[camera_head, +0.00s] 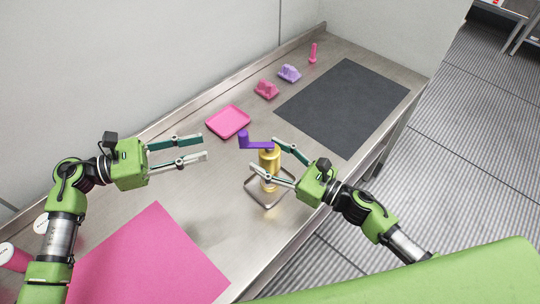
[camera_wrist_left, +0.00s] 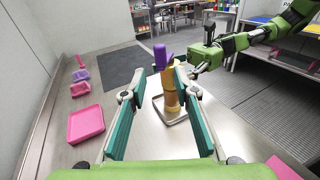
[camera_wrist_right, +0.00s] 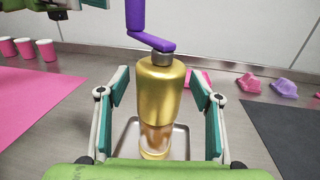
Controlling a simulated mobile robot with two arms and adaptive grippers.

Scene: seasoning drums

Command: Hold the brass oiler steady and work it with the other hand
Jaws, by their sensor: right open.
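The brass oiler (camera_head: 269,160) stands upright on a small metal tray (camera_head: 262,204) on the steel counter. It has a gold body and a purple crank (camera_head: 258,144) on top, with the knob at the crank's left end. My right gripper (camera_head: 277,158) is open, with its fingers on either side of the oiler. The right wrist view shows the gold body (camera_wrist_right: 160,90) between the fingers, with gaps at both sides. My left gripper (camera_head: 204,148) is open and empty, left of the oiler and pointing toward it. The left wrist view shows the oiler (camera_wrist_left: 168,80) ahead, between its fingers.
A pink tray (camera_head: 228,122) lies behind the oiler. Pink (camera_head: 266,89) and lilac (camera_head: 289,73) blocks and a pink upright piece (camera_head: 313,53) stand farther back. A dark mat (camera_head: 345,105) lies right, a pink mat (camera_head: 150,260) front left. Pink cups (camera_wrist_right: 27,47) stand near the wall.

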